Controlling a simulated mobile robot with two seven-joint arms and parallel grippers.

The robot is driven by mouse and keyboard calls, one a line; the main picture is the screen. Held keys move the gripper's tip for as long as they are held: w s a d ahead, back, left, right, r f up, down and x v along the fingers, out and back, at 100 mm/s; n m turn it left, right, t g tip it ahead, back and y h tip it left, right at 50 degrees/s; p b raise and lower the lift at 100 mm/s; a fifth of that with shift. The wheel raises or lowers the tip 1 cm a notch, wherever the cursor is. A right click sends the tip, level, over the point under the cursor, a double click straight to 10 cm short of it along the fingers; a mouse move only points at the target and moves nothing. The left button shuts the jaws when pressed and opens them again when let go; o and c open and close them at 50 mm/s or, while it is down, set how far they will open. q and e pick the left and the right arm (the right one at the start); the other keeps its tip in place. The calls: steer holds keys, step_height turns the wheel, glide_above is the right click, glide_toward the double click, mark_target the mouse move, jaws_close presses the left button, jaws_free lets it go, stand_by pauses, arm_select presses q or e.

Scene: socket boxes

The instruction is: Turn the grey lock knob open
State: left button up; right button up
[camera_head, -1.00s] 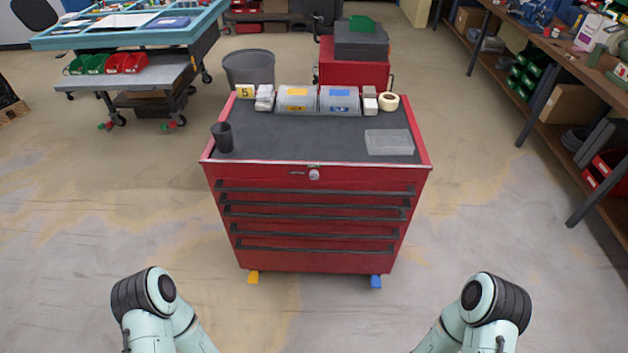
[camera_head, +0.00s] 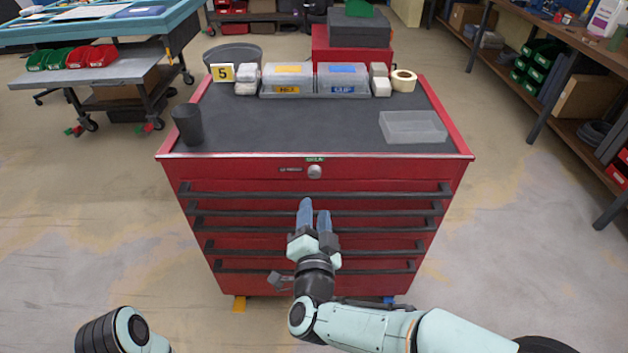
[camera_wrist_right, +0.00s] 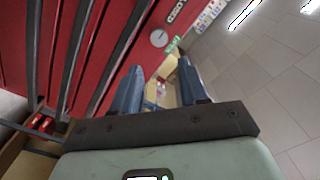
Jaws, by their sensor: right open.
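The grey lock knob (camera_head: 315,172) is a small round knob on the top front of the red tool cabinet (camera_head: 230,172). It also shows in the right wrist view (camera_wrist_right: 159,38), above and between the finger tips. My right gripper (camera_head: 314,206) has blue fingers and is in front of the drawers, a little below the knob in the picture. It is open and empty, apart from the knob. In the right wrist view my right gripper (camera_wrist_right: 160,82) has its fingers spread. My left gripper is out of view; only part of my left arm shows at the lower left.
On the cabinet's dark top stand a black cup (camera_head: 188,124), a clear tray (camera_head: 412,127), a tape roll (camera_head: 403,80), grey bins (camera_head: 287,80) and a yellow number 5 sign (camera_head: 222,73). Black drawer handles (camera_head: 315,190) run across the front. Open floor lies on both sides.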

mark_target(315, 175)
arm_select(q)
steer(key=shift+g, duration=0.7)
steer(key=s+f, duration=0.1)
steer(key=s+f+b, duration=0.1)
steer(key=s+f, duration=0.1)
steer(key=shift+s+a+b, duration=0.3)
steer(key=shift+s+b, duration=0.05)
arm_select(e)
steer(key=w, duration=1.1)
steer(key=shift+f, duration=0.1)
steer(key=c, duration=0.8)
